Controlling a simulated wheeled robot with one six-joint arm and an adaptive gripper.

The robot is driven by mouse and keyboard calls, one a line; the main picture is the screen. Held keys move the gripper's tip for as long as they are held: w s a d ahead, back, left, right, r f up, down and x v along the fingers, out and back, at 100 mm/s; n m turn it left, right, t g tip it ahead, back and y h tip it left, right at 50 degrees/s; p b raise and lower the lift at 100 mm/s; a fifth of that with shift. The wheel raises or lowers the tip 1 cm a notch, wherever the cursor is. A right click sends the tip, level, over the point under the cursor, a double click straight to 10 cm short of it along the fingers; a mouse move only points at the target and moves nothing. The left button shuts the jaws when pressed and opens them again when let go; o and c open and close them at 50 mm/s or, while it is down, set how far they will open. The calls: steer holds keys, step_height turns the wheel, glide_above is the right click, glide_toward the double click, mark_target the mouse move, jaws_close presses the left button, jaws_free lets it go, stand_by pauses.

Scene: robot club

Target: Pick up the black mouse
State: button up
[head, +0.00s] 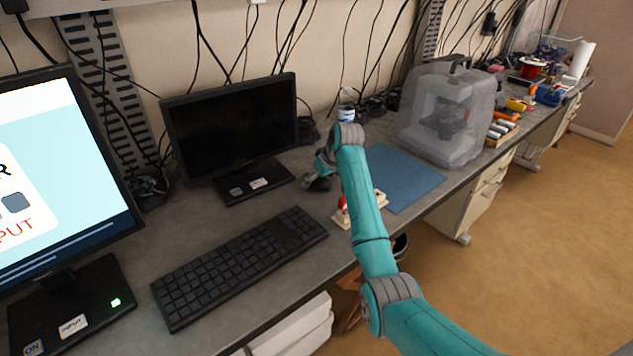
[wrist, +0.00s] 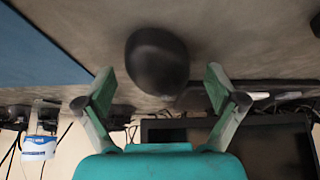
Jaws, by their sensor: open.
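The black mouse (wrist: 157,60) lies on the grey desk, a dark rounded shape in the upper middle of the wrist view. In the head view the mouse (head: 319,184) is a small dark shape just below my gripper (head: 322,164), partly hidden by it. My gripper also shows in the wrist view (wrist: 159,80), open and empty, with its two fingers spread wide. The mouse appears centred between the fingertips, with visible room on both sides. I cannot tell the exact height of the fingertips above the desk.
A black keyboard (head: 240,262) lies in front of a dark monitor (head: 232,125). A blue mat (head: 408,180) and a clear-cased machine (head: 445,112) are to the right. A pale block with a red part (head: 343,204) sits by my arm. A white-and-blue tub (head: 346,113) stands behind.

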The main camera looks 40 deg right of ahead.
steer(key=c, duration=1.3)
